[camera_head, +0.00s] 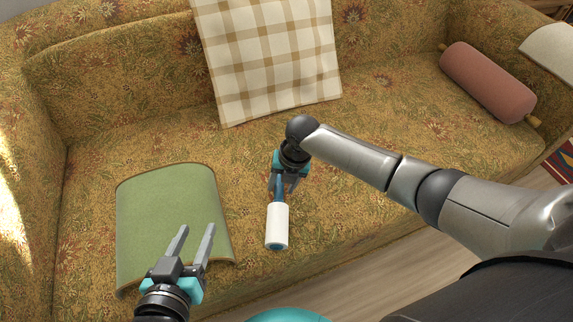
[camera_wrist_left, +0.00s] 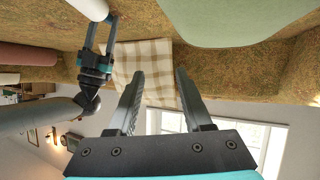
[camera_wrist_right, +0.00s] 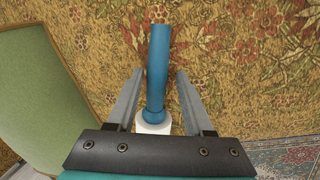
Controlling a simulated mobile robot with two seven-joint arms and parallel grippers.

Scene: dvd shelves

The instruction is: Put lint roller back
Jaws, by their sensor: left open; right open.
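The lint roller (camera_head: 277,226) has a white roll and a blue handle; it lies on the patterned sofa seat with the roll toward me. My right gripper (camera_head: 284,182) is over the handle. In the right wrist view, the open fingers (camera_wrist_right: 160,74) are on either side of the blue handle (camera_wrist_right: 157,62), with small gaps visible; part of the white roll (camera_wrist_right: 153,127) shows behind the gripper body. My left gripper (camera_head: 196,231) is open and empty, in front of the green panel. The left wrist view shows its fingers apart (camera_wrist_left: 157,78) and the white roll (camera_wrist_left: 90,8) at the top.
A curved green panel (camera_head: 165,205) lies on the seat left of the roller. A checked cushion (camera_head: 268,55) leans on the sofa back. A red bolster (camera_head: 487,82) lies at the right. The seat between cushion and bolster is clear, partly crossed by my right arm.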

